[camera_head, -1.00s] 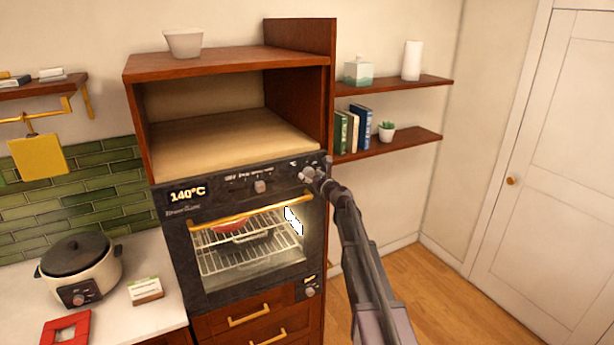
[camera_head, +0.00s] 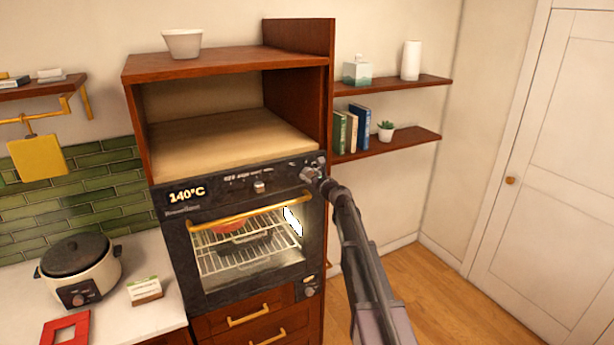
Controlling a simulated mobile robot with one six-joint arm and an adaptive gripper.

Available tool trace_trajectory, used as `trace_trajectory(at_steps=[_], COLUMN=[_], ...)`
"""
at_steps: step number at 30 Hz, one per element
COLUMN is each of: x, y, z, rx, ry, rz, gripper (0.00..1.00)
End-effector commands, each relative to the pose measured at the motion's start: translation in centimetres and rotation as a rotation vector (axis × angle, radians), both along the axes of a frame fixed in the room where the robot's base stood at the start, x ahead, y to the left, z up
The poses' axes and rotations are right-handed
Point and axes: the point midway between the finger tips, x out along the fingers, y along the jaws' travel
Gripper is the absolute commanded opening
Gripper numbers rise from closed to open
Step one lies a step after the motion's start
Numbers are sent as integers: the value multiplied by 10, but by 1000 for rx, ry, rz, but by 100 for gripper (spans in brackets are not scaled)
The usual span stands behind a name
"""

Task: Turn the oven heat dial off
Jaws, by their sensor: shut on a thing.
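The black oven (camera_head: 178,245) is built into a wooden cabinet, and its display (camera_head: 187,194) reads 140°C. A small round knob (camera_head: 259,187) sits at the middle of its control panel. My gripper (camera_head: 311,175) is at the right end of the panel, shut on a dial there. The dial is mostly hidden by the gripper, so its pointer setting cannot be read. The lit oven interior shows wire racks with a red item and a dark dish. The oven door is closed under a gold handle (camera_head: 250,215).
A white counter (camera_head: 130,318) at left holds a cooker (camera_head: 80,270), a small card box (camera_head: 145,291) and a red frame (camera_head: 66,331). Wooden shelves (camera_head: 390,143) with books and a plant are right of the cabinet. Open floor lies between my arm and the white door (camera_head: 555,170).

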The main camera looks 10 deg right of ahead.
Motion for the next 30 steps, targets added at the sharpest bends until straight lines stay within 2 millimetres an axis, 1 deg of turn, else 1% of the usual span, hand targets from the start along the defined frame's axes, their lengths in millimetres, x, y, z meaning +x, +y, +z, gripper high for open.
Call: trace_trajectory(at_steps=[30], x=[-2], y=[3], z=[0], rx=[-905], ry=[-295], rz=[4], gripper=[11])
